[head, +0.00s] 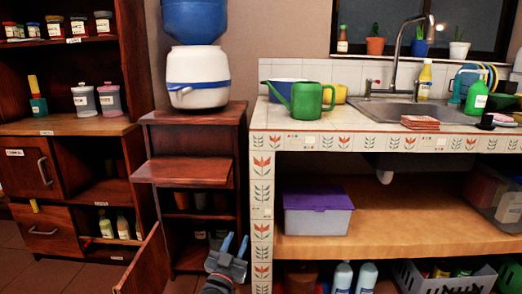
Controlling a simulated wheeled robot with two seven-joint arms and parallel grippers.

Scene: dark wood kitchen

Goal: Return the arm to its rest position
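My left gripper (234,245) shows at the bottom centre of the head view, pointing up in front of the counter's tiled left leg. Its two blue fingers stand apart with nothing seen between them. It is clear of the small wooden stand (193,173) behind it. My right gripper is out of view.
A tiled counter (350,143) with a sink (405,111) and a green watering can (305,100) fills the right. A purple-lidded box (317,208) sits on its lower shelf. A cabinet door (143,265) stands open left of my gripper. A water dispenser (197,78) tops the stand.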

